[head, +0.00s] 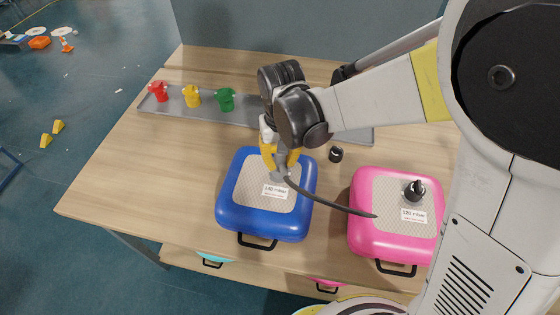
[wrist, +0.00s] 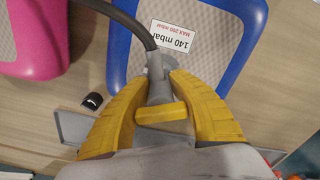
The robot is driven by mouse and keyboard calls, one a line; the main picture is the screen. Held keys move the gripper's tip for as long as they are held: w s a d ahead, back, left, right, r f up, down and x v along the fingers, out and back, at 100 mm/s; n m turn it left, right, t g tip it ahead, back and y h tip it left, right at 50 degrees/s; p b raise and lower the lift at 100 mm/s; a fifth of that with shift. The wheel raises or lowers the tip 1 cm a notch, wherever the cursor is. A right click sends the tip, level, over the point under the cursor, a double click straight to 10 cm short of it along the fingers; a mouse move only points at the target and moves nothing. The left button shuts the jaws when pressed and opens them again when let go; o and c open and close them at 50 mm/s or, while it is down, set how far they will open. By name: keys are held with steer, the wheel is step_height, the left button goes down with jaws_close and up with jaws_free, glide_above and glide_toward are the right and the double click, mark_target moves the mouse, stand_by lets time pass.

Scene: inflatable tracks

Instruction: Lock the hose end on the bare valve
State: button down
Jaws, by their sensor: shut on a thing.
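My gripper (head: 281,165) has yellow fingers and is over the back part of the blue inflatable (head: 233,207), labelled 140 mbar. In the wrist view my gripper (wrist: 160,82) is shut on the grey hose end (wrist: 158,90), which carries a yellow crosspiece. The dark hose (head: 330,205) runs from it toward the pink inflatable (head: 362,232), labelled 120 mbar. The pink one has a black cap (head: 414,190) on its valve. I cannot tell whether the hose end touches or seats there.
A loose black cap (head: 336,154) lies on the wooden table (head: 135,170) behind the inflatables. A grey tray (head: 240,117) at the back holds a red (head: 158,91), a yellow (head: 191,96) and a green (head: 225,99) cup-like fitting. The table's left side is clear.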

steer(key=n, duration=0.4)
steer(key=shift+w+d+n+b, duration=0.1)
steer(key=shift+n+b, duration=0.2)
steer(key=shift+n, duration=0.1)
steer(key=shift+n, duration=0.3)
steer(key=n, duration=0.4)
steer(key=c, duration=1.2)
jaws_free()
steer(key=shift+o, duration=0.2)
